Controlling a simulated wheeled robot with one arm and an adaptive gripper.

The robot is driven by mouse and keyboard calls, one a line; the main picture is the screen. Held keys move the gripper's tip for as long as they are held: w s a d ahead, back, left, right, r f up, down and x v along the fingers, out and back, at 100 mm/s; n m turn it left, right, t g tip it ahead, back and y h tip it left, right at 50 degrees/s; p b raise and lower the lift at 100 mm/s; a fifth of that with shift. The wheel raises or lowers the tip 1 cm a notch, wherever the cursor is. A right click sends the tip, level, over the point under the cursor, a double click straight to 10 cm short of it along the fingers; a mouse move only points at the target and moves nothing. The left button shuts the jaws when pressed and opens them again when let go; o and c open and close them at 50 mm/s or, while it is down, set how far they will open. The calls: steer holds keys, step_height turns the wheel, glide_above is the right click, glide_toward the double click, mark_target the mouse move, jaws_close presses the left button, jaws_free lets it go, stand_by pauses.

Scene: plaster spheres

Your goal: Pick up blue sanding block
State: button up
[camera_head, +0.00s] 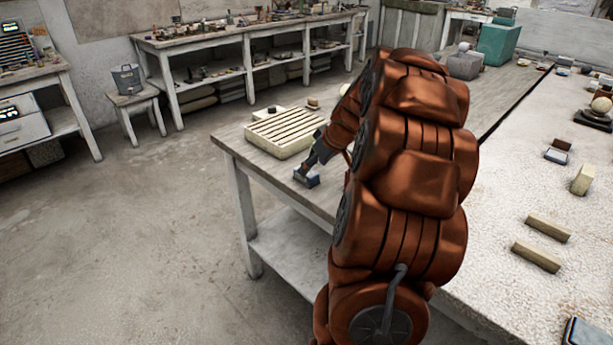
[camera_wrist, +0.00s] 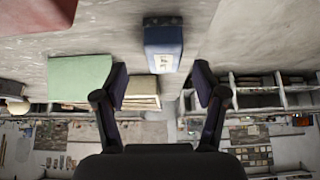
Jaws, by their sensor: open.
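The blue sanding block (camera_head: 306,178) sits on the wooden table near its front left corner, in front of the slatted cream tray. In the wrist view the blue block (camera_wrist: 163,42), with a pale label on its face, stands beyond the fingertips and roughly centred between them. My gripper (camera_head: 318,156) is just above and behind the block in the head view, partly hidden by my arm. In the wrist view my gripper (camera_wrist: 161,80) has its two fingers wide apart with nothing between them.
The slatted cream tray (camera_head: 272,140) lies close behind the block. Pale blocks (camera_head: 548,228) and other small items lie on the rough white surface at right. A teal box (camera_head: 498,42) stands at the back. The table's front left edge is close to the block.

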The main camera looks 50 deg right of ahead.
steer(key=shift+a+p+x, duration=0.1)
steer(key=shift+p+x, duration=0.1)
steer(key=shift+x, duration=0.95)
steer(key=shift+a+p+x, duration=0.15)
steer(key=shift+x, duration=1.05)
steer(key=shift+c, duration=0.2)
steer(key=shift+r, duration=0.1)
steer(key=c, duration=1.2)
